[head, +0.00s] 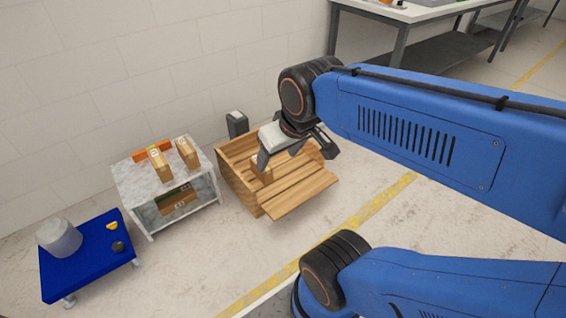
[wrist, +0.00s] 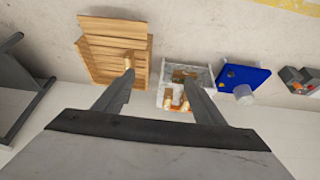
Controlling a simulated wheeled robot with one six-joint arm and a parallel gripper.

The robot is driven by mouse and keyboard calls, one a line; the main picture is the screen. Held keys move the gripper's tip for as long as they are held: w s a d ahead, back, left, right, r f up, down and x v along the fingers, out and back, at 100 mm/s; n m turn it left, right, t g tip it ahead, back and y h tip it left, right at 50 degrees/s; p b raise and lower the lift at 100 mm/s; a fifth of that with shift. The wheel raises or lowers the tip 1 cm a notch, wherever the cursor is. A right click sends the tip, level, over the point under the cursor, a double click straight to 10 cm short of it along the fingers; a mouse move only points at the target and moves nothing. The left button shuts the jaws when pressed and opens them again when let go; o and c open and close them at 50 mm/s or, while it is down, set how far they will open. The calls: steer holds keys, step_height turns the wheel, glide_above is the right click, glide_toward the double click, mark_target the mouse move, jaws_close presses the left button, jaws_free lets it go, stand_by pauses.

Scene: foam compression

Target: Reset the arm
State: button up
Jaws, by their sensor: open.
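My gripper (head: 296,156) is open, and nothing shows between its fingers. In the head view it hangs over the wooden crate (head: 228,181), below my blue arm. In the wrist view the two fingers of my gripper (wrist: 160,78) stand wide apart. The wooden crate (wrist: 98,72) lies beyond the left finger there. A small tan block (head: 262,174) sits inside the crate, partly hidden by my gripper; it also shows in the wrist view (wrist: 128,58), close to the left fingertip in the picture. Whether the finger touches it, I cannot tell.
A pale stone-topped stand (head: 135,182) left of the crate carries two tan boxes (head: 160,165) and an orange piece (head: 151,150). A blue table (head: 92,262) holds a grey bucket (head: 60,238) and small yellow and black items. Floor in front is clear.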

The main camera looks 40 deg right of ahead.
steer(key=s, duration=0.3)
steer(key=shift+a, duration=0.35)
